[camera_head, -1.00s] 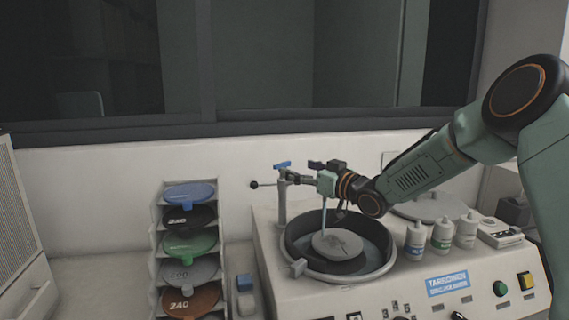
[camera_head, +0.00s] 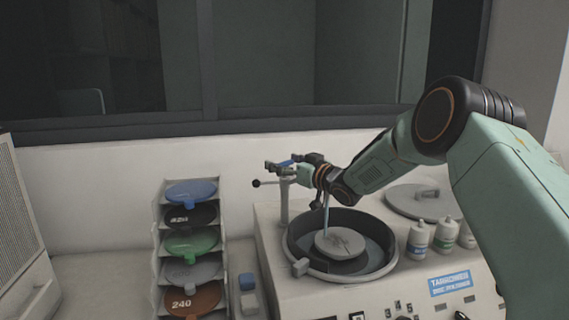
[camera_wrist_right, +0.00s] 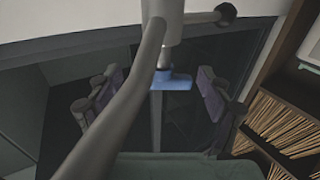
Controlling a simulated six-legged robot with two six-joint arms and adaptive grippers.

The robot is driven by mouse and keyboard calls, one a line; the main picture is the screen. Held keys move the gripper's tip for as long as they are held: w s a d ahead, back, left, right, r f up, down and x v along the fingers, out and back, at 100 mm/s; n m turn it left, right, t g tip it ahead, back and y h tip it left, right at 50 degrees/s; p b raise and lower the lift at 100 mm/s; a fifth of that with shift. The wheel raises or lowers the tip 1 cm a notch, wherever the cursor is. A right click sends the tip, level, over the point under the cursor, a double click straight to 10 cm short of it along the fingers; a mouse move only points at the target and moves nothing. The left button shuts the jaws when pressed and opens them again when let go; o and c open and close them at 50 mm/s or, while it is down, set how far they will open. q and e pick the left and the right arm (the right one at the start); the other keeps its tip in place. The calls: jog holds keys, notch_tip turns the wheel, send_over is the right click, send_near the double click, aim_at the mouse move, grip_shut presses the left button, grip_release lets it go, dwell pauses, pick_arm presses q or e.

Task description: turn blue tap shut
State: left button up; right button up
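The blue tap handle (camera_head: 287,163) sits on top of a grey upright pipe (camera_head: 284,205) behind the bowl. A thin pale-blue stream (camera_head: 326,218) runs down into the bowl. My right gripper (camera_head: 283,162) is at the handle's height with its fingers around it. In the right wrist view the blue handle (camera_wrist_right: 172,80) lies between the two spread finger pads of the gripper (camera_wrist_right: 158,97), with a gap on both sides. A grey pipe crosses close in front of that camera. My left gripper is not in view.
The round bowl (camera_head: 292,247) with a grey disc (camera_head: 340,243) is below my right wrist. A black-knobbed lever (camera_head: 257,183) sticks out left of the pipe. Bottles (camera_head: 418,240) and a round lid (camera_head: 428,200) stand to the right. A rack of coloured discs (camera_head: 190,243) stands at left.

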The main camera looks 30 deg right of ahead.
jog(key=shift+s+a+r, duration=0.15)
jog(key=shift+s, duration=0.05)
jog(key=c, duration=0.3)
jog(key=shift+d, duration=0.2)
jog(key=c, duration=0.4)
jog(key=shift+a, duration=0.1)
jog(key=c, duration=0.4)
jog(key=shift+c, duration=0.2)
jog(key=shift+f, duration=0.25)
